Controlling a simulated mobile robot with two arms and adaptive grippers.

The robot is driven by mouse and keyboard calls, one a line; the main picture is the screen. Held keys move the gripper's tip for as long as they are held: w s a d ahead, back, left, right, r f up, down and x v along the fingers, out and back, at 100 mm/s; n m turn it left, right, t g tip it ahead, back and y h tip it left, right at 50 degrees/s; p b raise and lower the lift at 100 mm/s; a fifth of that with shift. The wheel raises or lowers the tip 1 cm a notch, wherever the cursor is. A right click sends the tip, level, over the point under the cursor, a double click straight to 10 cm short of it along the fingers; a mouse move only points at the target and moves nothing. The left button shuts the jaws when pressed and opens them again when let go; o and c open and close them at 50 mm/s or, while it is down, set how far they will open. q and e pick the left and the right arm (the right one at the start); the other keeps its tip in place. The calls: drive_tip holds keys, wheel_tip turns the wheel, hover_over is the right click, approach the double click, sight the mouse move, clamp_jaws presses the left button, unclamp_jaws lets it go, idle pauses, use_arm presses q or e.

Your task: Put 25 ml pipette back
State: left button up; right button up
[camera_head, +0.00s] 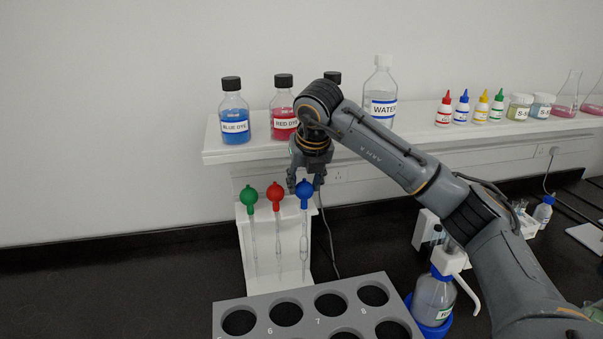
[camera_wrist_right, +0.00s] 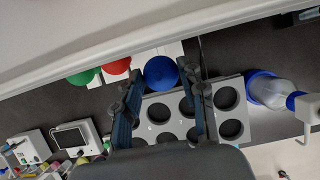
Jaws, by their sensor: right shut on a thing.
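Three pipettes with coloured bulbs stand upright in a row at the white pipette rack (camera_head: 239,215) in the head view. The green pipette (camera_head: 249,196) is at the left, the red pipette (camera_head: 275,195) in the middle, and the blue pipette (camera_head: 304,190) at the right. No volume marking is readable on them. My right gripper (camera_head: 306,182) reaches down from above and is shut on the blue pipette at its bulb. In the right wrist view the blue bulb (camera_wrist_right: 160,72) sits between the two fingers. Its glass stem hangs in front of the rack's right part. My left gripper is not in view.
A grey block with numbered round holes (camera_head: 301,300) lies in front of the rack. A bottle with a blue base (camera_head: 433,300) stands to its right. Bottles, including blue dye (camera_head: 235,115), line the white shelf (camera_head: 225,152) behind. The black bench at left is clear.

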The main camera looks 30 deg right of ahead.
drive_tip(key=shift+w+d+r, duration=0.1)
drive_tip(key=shift+w, duration=0.35)
drive_tip(key=w+p, duration=0.1)
drive_tip(key=w+f+p, duration=0.1)
drive_tip(key=shift+w+d+f+p, duration=0.25)
drive_tip(key=shift+d+p, duration=0.05)
drive_tip(key=shift+d, duration=0.1)
drive_tip(key=shift+f+b, duration=0.35)
drive_tip(key=shift+f, duration=0.05)
drive_tip(key=o, duration=0.4)
